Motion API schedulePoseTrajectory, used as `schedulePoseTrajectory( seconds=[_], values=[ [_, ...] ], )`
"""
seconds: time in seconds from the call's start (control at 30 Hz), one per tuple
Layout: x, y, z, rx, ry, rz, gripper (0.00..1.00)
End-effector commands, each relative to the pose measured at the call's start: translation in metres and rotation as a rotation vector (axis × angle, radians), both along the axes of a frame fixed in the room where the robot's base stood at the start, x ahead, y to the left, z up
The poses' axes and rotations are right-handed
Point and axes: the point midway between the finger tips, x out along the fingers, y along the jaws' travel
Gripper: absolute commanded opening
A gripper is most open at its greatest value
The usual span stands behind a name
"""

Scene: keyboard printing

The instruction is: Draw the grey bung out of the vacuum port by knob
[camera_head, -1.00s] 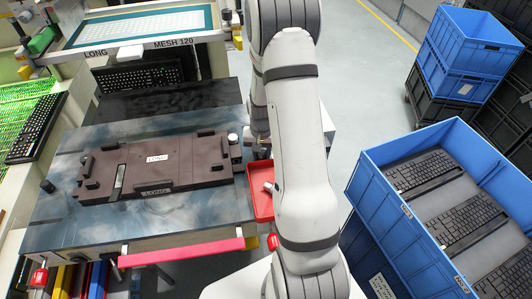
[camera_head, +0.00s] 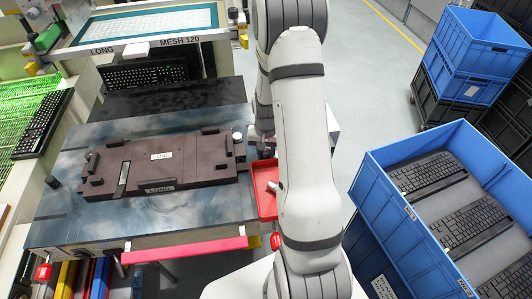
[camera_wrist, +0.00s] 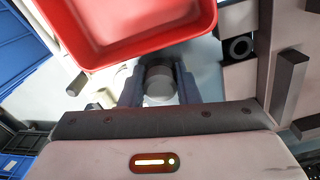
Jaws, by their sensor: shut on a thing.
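In the wrist view my gripper (camera_wrist: 159,92) is shut on a grey cylindrical knob, the bung (camera_wrist: 159,80), held between its two dark fingers. The lower end of the bung is hidden, so I cannot tell whether it is seated or clear of a port. A black ring with a dark hole (camera_wrist: 240,47) lies to the right of the fingers, apart from the bung; I cannot tell whether it is the vacuum port. In the head view my arm covers most of the gripper.
A red tray (camera_head: 265,176) lies right of the brown LONG fixture (camera_head: 105,170) and close beyond the fingers in the wrist view (camera_wrist: 130,50). A light-topped knob (camera_head: 238,136) stands at the fixture's right end. A blue crate of keyboards (camera_head: 372,175) stands to the right.

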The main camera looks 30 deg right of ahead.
Motion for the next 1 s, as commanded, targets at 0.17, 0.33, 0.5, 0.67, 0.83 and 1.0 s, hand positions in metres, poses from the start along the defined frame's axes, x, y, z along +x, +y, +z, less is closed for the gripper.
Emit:
schedulePoseTrajectory(
  seconds=[0.17,0.33,0.5,0.67,0.83,1.0],
  values=[
    [0.003,-0.002,0.008,-0.002,-0.008,0.0,0.0],
    [0.004,-0.002,0.019,-0.004,-0.013,0.0,0.0],
    [0.006,-0.002,0.029,-0.005,-0.017,0.0,0.0],
    [0.004,-0.001,0.034,-0.003,-0.012,0.0,0.0],
    [0.003,-0.001,0.032,-0.002,-0.008,0.0,0.0],
    [0.002,0.0,0.032,-0.001,-0.006,0.0,0.0]
  ],
)
